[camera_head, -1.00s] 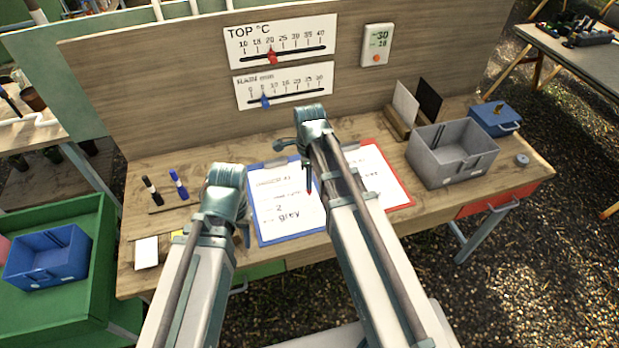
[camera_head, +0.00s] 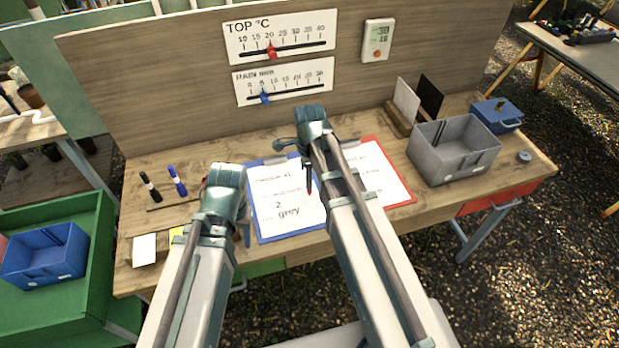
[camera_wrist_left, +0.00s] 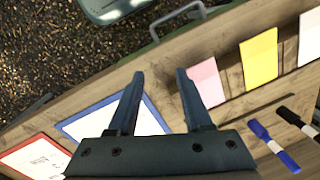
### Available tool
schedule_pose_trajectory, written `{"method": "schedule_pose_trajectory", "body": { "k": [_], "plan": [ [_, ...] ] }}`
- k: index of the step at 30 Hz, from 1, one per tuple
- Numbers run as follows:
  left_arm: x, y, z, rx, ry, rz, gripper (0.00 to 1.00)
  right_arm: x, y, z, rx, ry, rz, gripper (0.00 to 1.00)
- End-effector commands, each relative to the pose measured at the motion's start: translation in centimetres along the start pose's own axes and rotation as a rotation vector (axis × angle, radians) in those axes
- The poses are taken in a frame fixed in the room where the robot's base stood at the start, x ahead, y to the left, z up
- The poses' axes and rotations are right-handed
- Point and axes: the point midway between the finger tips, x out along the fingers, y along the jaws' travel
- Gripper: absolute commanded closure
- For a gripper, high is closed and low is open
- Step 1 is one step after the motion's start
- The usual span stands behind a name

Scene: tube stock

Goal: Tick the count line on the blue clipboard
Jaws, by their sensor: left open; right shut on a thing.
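The blue clipboard (camera_head: 259,229) lies on the bench and holds a white sheet with a "2" and "grey" on it. It also shows in the left wrist view (camera_wrist_left: 72,129). My right gripper (camera_head: 308,172) is above the sheet's right side, shut on a red-tipped marker (camera_head: 309,189) that points down. I cannot tell whether the tip touches the paper. My right arm covers part of the sheet and the clipboard's right edge. My left gripper (camera_wrist_left: 160,74) is open and empty, left of the clipboard by the bench's front edge.
The red clipboard (camera_head: 399,203) lies to the right, partly behind my right arm. A black marker (camera_head: 150,187) and a blue marker (camera_head: 178,181) rest at the left. Pink (camera_wrist_left: 207,82), yellow (camera_wrist_left: 259,58) and white cards lie near the front edge. A grey bin (camera_head: 452,152) stands right.

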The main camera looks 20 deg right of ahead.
Motion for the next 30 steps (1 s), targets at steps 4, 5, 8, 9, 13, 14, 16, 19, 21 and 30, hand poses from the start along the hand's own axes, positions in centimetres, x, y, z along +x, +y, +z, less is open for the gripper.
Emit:
{"method": "schedule_pose_trajectory", "body": {
  "k": [4,5,8,9,13,14,16,19,21,30],
  "plan": [
    [0.48,0.04,-0.03,0.0,0.0,0.0,0.5,0.49,0.0,0.01,0.0,0.0,0.0,1.0],
    [0.5,0.05,-0.03,0.0,0.0,0.0,0.5,0.5,0.01,0.0,0.0,0.0,0.0,1.0],
    [0.46,0.04,-0.03,0.0,0.0,0.0,0.5,0.47,0.01,0.0,0.0,0.0,0.0,1.0],
    [0.44,0.04,-0.03,0.0,0.0,0.0,0.5,0.45,0.0,0.0,0.0,0.0,0.0,1.0],
    [0.45,0.04,-0.03,0.0,0.0,0.0,0.5,0.45,0.0,0.01,0.0,0.0,0.0,1.0],
    [0.46,0.04,-0.03,0.0,0.0,0.0,0.5,0.46,0.01,0.0,0.0,0.0,0.0,1.0],
    [0.53,0.05,-0.03,0.0,0.0,0.0,0.5,0.53,0.0,0.01,0.0,0.0,0.0,1.0],
    [0.72,0.07,-0.04,0.0,0.0,0.0,0.5,0.72,0.0,0.0,0.0,0.0,0.0,1.0],
    [0.86,0.08,-0.05,0.0,0.0,0.0,0.5,0.87,0.0,0.0,0.0,0.0,0.0,1.0],
    [0.94,0.09,-0.06,0.0,0.0,0.0,0.5,0.95,0.0,0.0,0.0,0.0,0.0,1.0]
  ]
}}
